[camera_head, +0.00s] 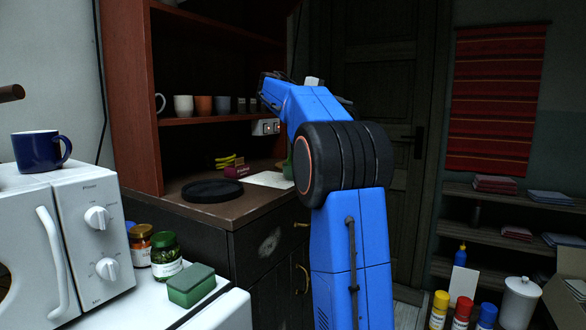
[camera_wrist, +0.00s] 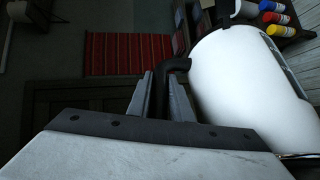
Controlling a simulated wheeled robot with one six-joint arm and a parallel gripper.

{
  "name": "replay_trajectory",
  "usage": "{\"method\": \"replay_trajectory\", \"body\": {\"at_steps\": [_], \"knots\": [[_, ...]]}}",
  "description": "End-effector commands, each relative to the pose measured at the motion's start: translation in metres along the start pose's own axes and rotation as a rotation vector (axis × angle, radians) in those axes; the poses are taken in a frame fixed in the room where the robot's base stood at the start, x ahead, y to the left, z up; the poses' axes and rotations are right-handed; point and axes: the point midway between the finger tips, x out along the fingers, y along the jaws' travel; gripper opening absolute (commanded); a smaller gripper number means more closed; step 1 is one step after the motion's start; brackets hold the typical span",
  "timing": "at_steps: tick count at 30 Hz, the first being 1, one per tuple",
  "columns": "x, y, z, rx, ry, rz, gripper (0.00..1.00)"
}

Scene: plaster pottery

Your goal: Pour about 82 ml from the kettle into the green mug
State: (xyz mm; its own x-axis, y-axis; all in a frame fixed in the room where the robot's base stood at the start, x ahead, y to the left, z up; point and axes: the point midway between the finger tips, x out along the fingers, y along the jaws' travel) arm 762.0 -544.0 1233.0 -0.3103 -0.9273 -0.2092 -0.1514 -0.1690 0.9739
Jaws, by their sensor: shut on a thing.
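My gripper (camera_wrist: 161,98) is shut on the black handle of the white kettle (camera_wrist: 240,75), seen in the wrist view. The kettle's rounded white body fills the right of that view. Its spout and contents are not clear. In the head view my blue arm hides the gripper and nearly all of the kettle; a small pale bit (camera_head: 313,81) shows above the arm and may be part of it. A sliver of green (camera_head: 288,170) on the counter beside my arm may be the green mug; mostly hidden, so I cannot tell.
The brown counter (camera_head: 225,207) holds a round black mat (camera_head: 212,190) and a white sheet (camera_head: 266,180). Cups stand on the shelf (camera_head: 205,119) above. A blue mug (camera_head: 41,150) sits on the white microwave (camera_head: 80,230). Jars and a green block (camera_head: 191,286) are at front left.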

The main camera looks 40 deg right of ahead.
Motion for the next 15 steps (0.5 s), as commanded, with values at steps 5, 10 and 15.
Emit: {"method": "replay_trajectory", "body": {"at_steps": [5, 10, 15], "knots": [[-0.007, 0.005, -0.002, -0.005, 0.0, 0.021, 0.0], [-0.013, 0.009, -0.004, -0.013, 0.0, 0.041, 0.0], [-0.019, 0.013, -0.007, -0.023, 0.001, 0.061, 0.0]]}}
